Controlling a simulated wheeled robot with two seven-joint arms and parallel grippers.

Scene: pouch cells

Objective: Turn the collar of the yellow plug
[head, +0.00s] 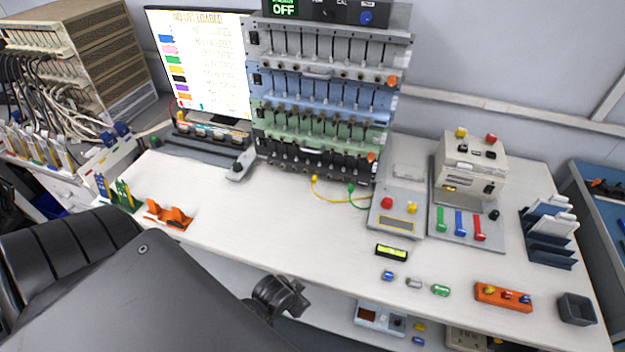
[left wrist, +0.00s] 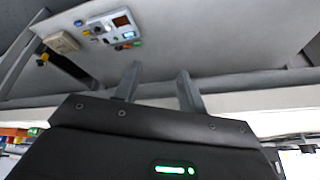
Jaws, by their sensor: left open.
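The yellow plug (head: 314,178) is at the bottom front of the tall rack, with a thin yellow cable running from it to the right. It is small here, and its collar cannot be made out. A green plug (head: 351,188) is to its right with a green cable. My left gripper (left wrist: 160,84) is open in the left wrist view, with nothing between its two fingers. The yellow plug is not seen in that view. In the head view my dark arm fills the lower left, in front of the bench and well short of the plug. My right gripper is not in view.
The white bench top (head: 255,215) is clear before the rack. Small cells and an orange block (head: 503,297) lie near the front edge. A lower shelf holds devices.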

